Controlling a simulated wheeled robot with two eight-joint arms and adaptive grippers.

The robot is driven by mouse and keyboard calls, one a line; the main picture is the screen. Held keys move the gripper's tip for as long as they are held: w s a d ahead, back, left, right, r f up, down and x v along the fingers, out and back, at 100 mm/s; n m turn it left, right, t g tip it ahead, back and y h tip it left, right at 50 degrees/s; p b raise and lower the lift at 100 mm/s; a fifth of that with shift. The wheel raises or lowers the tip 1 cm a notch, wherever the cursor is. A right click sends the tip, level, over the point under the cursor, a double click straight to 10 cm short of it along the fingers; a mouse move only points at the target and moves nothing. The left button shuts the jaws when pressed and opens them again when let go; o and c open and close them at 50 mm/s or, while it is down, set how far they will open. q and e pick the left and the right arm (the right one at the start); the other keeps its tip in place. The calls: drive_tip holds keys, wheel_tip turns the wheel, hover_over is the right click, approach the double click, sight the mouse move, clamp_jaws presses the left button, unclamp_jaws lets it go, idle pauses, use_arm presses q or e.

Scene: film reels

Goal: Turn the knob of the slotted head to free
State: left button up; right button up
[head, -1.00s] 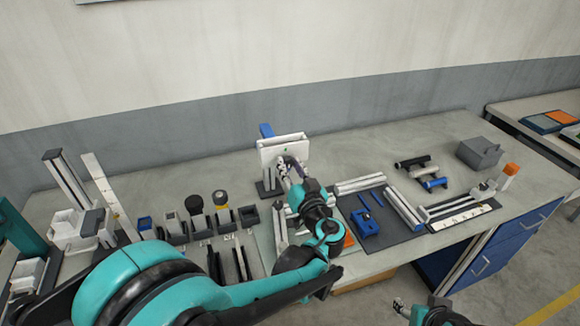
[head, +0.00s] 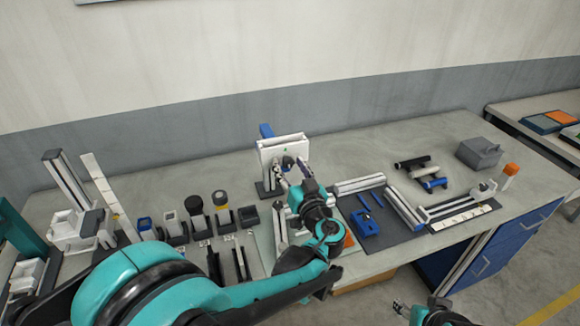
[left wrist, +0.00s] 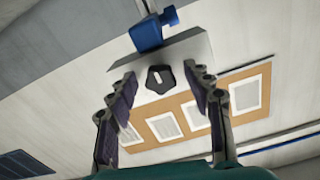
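The white slotted head (head: 270,152) stands upright at the back of the table, with a blue part (head: 266,131) behind its top. In the left wrist view, its pale plate (left wrist: 196,52) carries a dark lobed knob (left wrist: 165,86) with a short white mark. The blue part (left wrist: 146,35) also shows there. My left gripper (head: 291,168) is in front of the head. In the left wrist view, its fingers (left wrist: 162,90) are spread on both sides of the knob, apart from it, with nothing between them touching. My right gripper (head: 400,308) is low at the bottom edge, too small to read.
A row of small holders (head: 198,222) stands left of the head. A dark mat (head: 390,236) with a blue block (head: 366,222) and rails lies to the right. Black, white and blue rollers (head: 420,170) and a grey box (head: 479,152) lie farther right.

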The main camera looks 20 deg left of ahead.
use_arm(q)
drive_tip(key=shift+s, duration=0.1)
drive_tip(key=v, duration=1.2)
